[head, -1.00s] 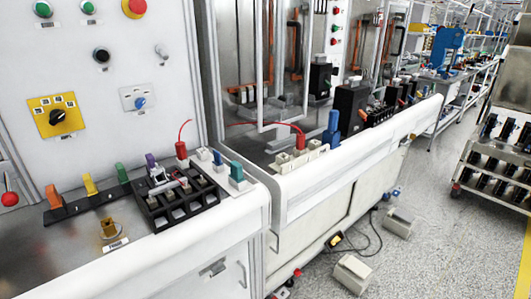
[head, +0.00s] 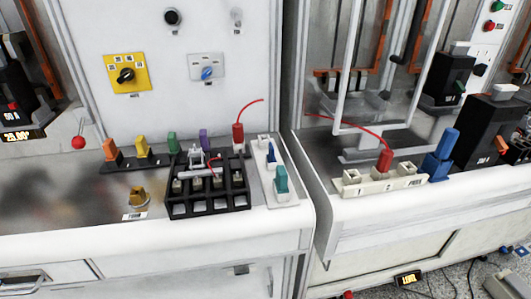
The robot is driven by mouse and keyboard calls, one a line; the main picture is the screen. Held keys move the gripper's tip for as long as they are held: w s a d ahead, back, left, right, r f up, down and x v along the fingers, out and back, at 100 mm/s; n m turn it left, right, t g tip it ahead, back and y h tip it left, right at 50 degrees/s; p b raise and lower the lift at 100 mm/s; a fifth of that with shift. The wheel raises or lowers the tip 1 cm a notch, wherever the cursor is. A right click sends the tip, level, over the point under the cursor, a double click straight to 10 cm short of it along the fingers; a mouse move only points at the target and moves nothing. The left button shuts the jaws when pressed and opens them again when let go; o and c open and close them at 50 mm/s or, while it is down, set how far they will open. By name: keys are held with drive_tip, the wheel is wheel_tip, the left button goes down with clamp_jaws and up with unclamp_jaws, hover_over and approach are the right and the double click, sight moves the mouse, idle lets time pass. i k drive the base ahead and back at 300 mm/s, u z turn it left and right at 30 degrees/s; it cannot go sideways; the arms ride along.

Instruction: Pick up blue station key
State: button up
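I cannot tell for certain which piece is the blue station key. A blue upright piece (head: 441,150) stands on the right bench, beside a white socket block. A smaller blue piece (head: 271,153) and a teal key-like piece (head: 281,180) stand on a white plate (head: 285,200) at the right end of the left bench. An orange key (head: 112,150), a yellow key (head: 142,146), a green key (head: 172,143) and a purple key (head: 204,139) stand in a row behind. My gripper is not in view.
A black slotted tray (head: 208,205) sits in front of the key row, beside a brass knob (head: 138,197). Red plugs with leads stand on both benches (head: 239,138) (head: 384,161). A gap separates the benches. Black breaker units (head: 487,130) stand at right. Bare bench (head: 60,200) lies at left.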

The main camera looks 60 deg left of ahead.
sight(271, 157)
drive_tip(key=u, duration=0.6)
drive_tip(key=i, duration=0.7)
drive_tip(key=u, duration=1)
drive_tip(key=i, duration=0.3)
drive_tip(key=u, duration=0.25)
